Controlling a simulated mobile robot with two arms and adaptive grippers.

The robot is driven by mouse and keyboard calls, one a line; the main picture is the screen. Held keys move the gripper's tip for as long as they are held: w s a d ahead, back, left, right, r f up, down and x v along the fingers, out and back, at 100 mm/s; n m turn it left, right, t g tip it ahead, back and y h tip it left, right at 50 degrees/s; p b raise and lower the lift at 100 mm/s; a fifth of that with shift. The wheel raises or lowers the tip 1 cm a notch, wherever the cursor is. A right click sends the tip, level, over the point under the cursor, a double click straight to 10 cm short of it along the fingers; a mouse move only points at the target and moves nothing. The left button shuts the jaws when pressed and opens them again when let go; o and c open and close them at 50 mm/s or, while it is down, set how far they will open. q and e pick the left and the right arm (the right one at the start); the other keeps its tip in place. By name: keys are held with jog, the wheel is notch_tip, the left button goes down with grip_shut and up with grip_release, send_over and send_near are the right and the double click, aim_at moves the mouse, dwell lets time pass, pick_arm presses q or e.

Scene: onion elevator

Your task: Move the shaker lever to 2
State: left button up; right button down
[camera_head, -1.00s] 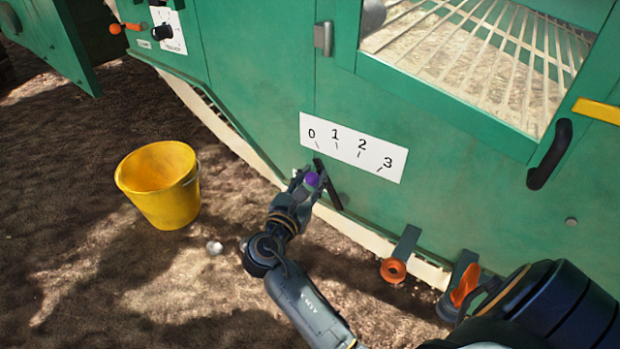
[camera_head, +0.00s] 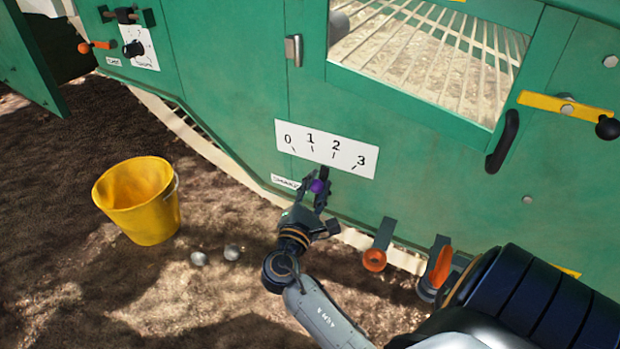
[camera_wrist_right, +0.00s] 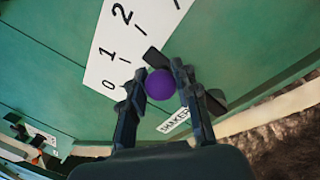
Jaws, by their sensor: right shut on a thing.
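The shaker lever is a dark bar with a purple knob (camera_head: 317,186), below a white scale plate (camera_head: 362,172) marked 0 to 3 on the green machine. My right gripper (camera_head: 316,190) is shut on the lever at its knob. In the right wrist view the purple knob (camera_wrist_right: 159,84) sits between the two fingers, and the dark lever tip (camera_wrist_right: 155,57) shows beyond it. The tip lies under the scale between the 1 and 2 marks; its exact setting is hard to tell. A partly hidden SHAKER label (camera_head: 285,182) is beside the lever. My left gripper is not in view.
A yellow bucket (camera_head: 140,205) stands on the ground at left, with two pale round onions (camera_head: 199,258) nearby. Orange-ended handles (camera_head: 374,260) stick out low at right.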

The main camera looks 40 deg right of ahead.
jog(key=shift+s+f, duration=0.1)
jog(key=shift+s, duration=0.15)
jog(key=shift+m, duration=0.3)
jog(key=c, duration=1)
grip_release()
jog(key=v, duration=1.2)
